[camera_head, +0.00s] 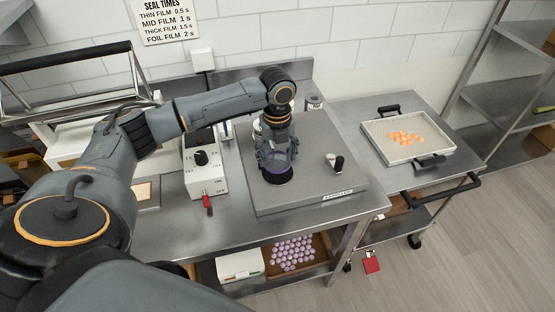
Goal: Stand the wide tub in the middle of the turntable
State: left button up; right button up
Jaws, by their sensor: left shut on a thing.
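My left gripper (277,157) points down over the grey plate (300,190) marked as the labeller. It is shut on a dark round thing (277,177), which looks like the wide tub, though the fingers cover much of it. I cannot tell whether it touches the surface below. I cannot make out the turntable clearly; the gripper and the dark thing may hide it. My right gripper is not in view.
A pale jar (257,129) shows partly behind the gripper. A grey jar (314,102) stands at the plate's back edge. A white control box (205,178) is left of the plate. A tray (374,141) holds orange sweets.

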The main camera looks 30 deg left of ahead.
aim_at(277, 164)
pick_arm(q)
jog(key=shift+w+a+f, duration=0.1)
jog(key=shift+w+f, duration=0.15)
jog(key=shift+f, duration=0.05)
notch_tip(277, 164, down, 2)
jog(key=shift+f+p, duration=0.1)
jog(key=shift+p, duration=0.8)
jog(key=shift+f, duration=0.5)
jog(key=shift+f, duration=0.1)
jog(key=o, duration=1.3)
jog(key=shift+c, duration=0.2)
